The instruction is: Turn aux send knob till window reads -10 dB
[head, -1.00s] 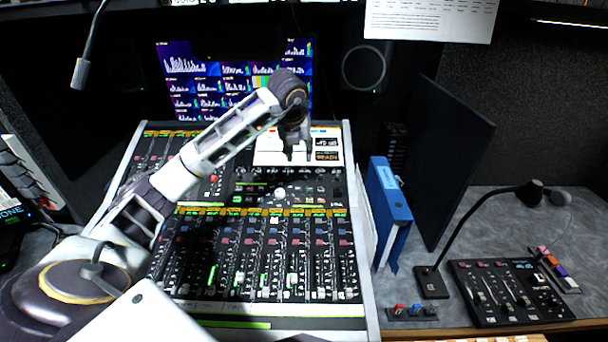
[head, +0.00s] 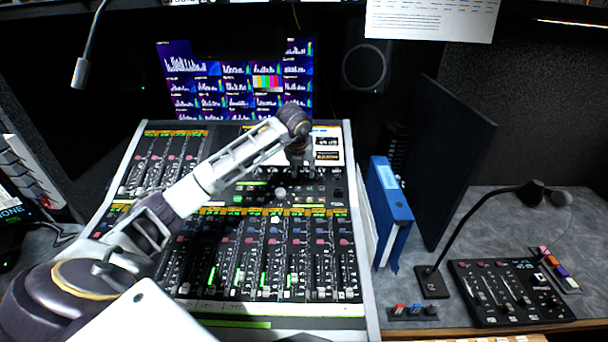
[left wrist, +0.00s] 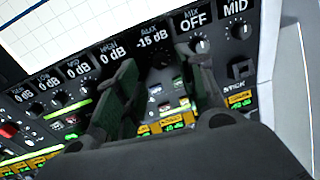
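The aux window (left wrist: 152,38) reads -15 dB in the left wrist view. The dark aux knob (left wrist: 160,58) sits just below it, partly shaded. My left gripper (left wrist: 161,66) is open, one finger on each side of the knob in that view; I cannot tell whether the fingers touch it. In the head view my left gripper (head: 297,168) points down over the upper right part of the mixing console (head: 362,285) and hides the knob. My right gripper is not in view.
Neighbouring windows read 0 dB to the left and OFF (left wrist: 195,19) and MID to the right, each with its knob. A blue binder (head: 395,205), a dark panel (head: 452,160) and a small control box (head: 510,292) stand right of the console. A gooseneck microphone (head: 80,72) hangs at upper left.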

